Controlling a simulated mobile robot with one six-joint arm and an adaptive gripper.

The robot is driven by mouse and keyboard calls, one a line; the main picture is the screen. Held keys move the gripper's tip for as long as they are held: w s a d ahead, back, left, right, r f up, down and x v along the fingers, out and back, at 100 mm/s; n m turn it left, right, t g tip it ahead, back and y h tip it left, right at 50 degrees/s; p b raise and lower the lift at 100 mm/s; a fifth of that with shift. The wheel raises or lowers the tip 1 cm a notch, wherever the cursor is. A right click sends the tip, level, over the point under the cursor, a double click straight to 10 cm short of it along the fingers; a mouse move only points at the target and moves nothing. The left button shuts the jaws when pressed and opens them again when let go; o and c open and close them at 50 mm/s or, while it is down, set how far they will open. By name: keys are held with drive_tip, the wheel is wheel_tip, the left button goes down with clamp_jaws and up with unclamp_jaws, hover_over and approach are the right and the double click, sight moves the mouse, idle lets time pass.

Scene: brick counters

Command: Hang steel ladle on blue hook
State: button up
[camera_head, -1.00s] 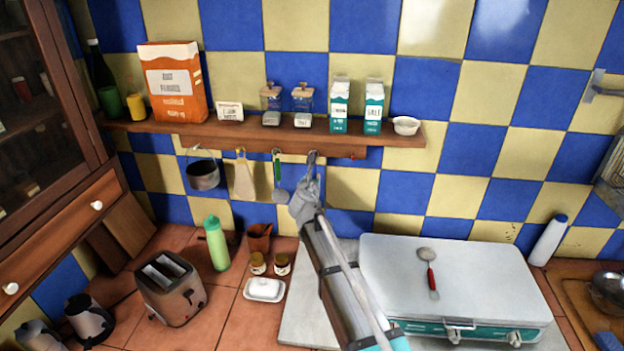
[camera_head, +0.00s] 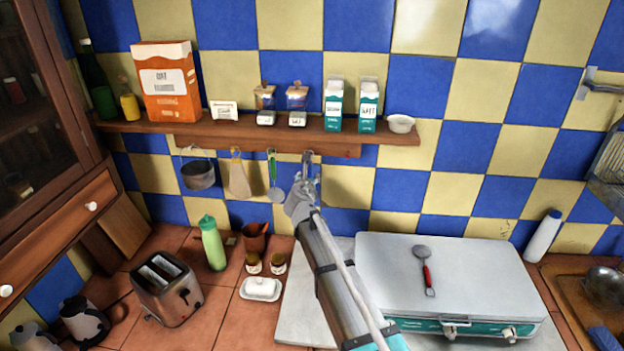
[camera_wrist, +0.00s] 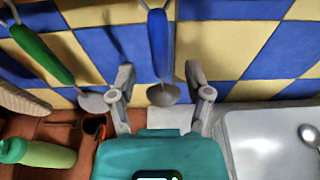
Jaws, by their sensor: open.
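A ladle with a blue handle (camera_wrist: 159,42) and a round steel bowl (camera_wrist: 163,95) hangs upright in the wrist view. My gripper (camera_wrist: 163,78) is open, with one finger on each side of this ladle near its bowl. I see no clear contact. In the head view my gripper (camera_head: 303,190) is below the shelf rail and hides most of the ladle. A hook (camera_head: 308,156) shows above it; its colour cannot be told. Another utensil with a red handle (camera_head: 428,274) and a steel head lies on the closed stove lid (camera_head: 385,262).
A green-handled ladle (camera_wrist: 42,53) hangs close left of my gripper. A pot (camera_head: 198,174) and a wooden utensil (camera_head: 239,178) hang farther left. The shelf (camera_head: 225,133) above holds boxes and jars. A green bottle (camera_head: 213,245) and toaster (camera_head: 168,288) stand on the counter.

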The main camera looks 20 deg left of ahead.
drive_tip(key=shift+s+r, duration=0.1)
drive_tip(key=shift+r, duration=0.05)
drive_tip(key=shift+s+d+r+p, duration=0.2)
drive_tip(key=shift+s+r+p, duration=0.25)
drive_tip(key=shift+p, duration=0.1)
drive_tip(key=f+v, duration=0.2)
drive_tip(key=v, duration=0.7)
drive_tip(key=w+d+f+m+g+h, duration=0.3)
drive_tip(key=d+m+h, duration=0.1)
drive_tip(key=d, duration=0.5)
drive_tip(key=w+d+f+m+g+h, duration=0.3)
drive_tip(key=d+m+h, duration=0.1)
drive_tip(key=d, duration=0.5)
drive_tip(key=w+d+f+m+g+h, duration=0.3)
drive_tip(key=d+m, duration=0.3)
drive_tip(key=d, duration=0.4)
drive_tip(key=shift+m+g+h, duration=0.3)
drive_tip(key=shift+g+h, duration=0.1)
drive_tip(key=shift+h, duration=0.3)
drive_tip(key=shift+w+d+r, duration=0.1)
